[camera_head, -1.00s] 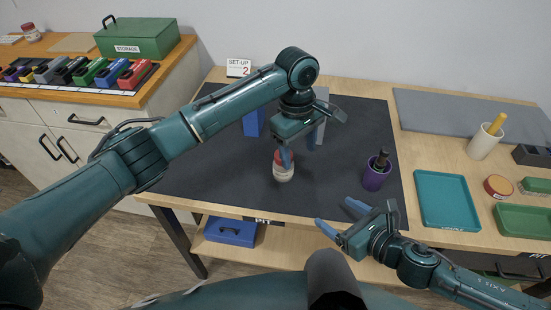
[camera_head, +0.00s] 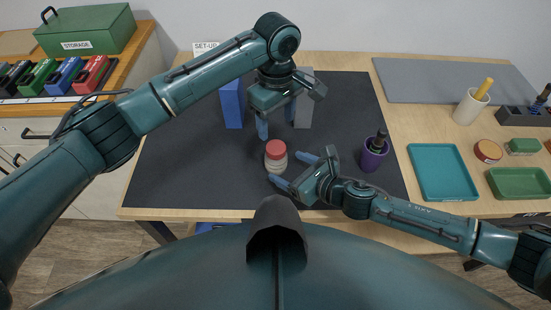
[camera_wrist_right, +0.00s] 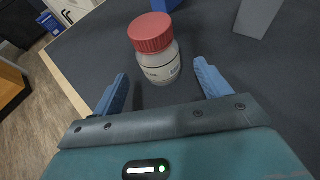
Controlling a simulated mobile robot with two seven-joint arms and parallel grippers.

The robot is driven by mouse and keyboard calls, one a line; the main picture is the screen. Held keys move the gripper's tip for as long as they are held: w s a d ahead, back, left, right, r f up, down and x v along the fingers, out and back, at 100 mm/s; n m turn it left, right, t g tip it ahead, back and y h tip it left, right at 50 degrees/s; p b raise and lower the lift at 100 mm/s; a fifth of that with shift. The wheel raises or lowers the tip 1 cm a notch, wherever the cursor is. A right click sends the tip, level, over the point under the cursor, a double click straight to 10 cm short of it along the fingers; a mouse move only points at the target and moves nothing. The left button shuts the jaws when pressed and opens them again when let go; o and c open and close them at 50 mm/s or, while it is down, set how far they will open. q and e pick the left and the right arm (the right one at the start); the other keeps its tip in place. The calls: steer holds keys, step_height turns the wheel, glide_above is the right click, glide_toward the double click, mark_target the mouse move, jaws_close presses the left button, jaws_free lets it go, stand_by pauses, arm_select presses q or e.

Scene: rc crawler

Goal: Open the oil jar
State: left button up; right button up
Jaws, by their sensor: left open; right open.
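The oil jar (camera_head: 276,156) is a small pale jar with a red lid, standing upright on the dark mat. It also shows in the right wrist view (camera_wrist_right: 157,58), with its lid on and a label on its side. My left gripper (camera_head: 276,124) is open and empty, pointing down just above and behind the jar. My right gripper (camera_head: 290,168) is open, close to the jar's right front side. In the right wrist view, its blue fingers (camera_wrist_right: 160,88) point toward the jar, which stands just beyond the fingertips and is not held.
A blue block (camera_head: 232,104) and a grey block (camera_head: 304,110) stand behind my left gripper. A purple cup (camera_head: 371,158) holding a dark object stands right of my right gripper. A teal tray (camera_head: 441,172) lies farther right. The mat's left part (camera_head: 185,160) is clear.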

mark_target(273, 159)
steer(key=x, duration=0.7)
steer(key=shift+w+a, duration=0.1)
